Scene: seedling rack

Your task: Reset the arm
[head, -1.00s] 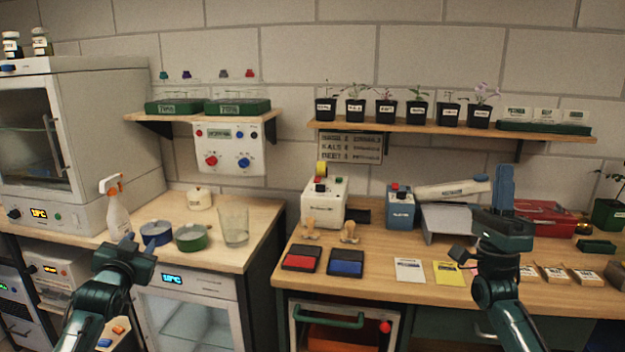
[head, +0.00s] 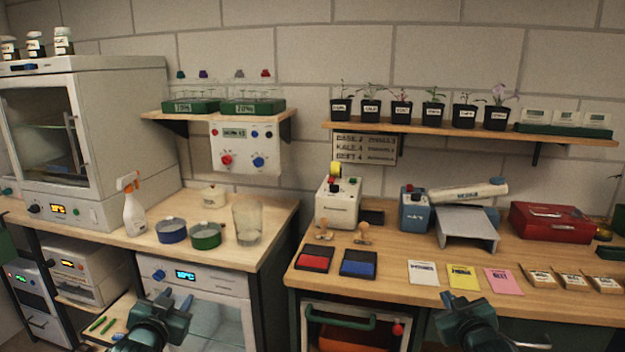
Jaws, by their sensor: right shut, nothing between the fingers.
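My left gripper (head: 176,302) is low in the head view, in front of the white cabinet under the left counter. Its two fingers stand apart and nothing shows between them. My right gripper (head: 462,312) is low in the view, in front of the right bench's front edge and below the yellow card. It is shut with nothing in it. Both grippers are apart from the objects on the counters.
The left counter (head: 262,252) holds a spray bottle (head: 133,207), two round dishes and a glass beaker (head: 247,222). The right bench (head: 400,292) bears ink pads, coloured cards and a red box (head: 550,223). Potted seedlings stand on the shelf (head: 470,131) above.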

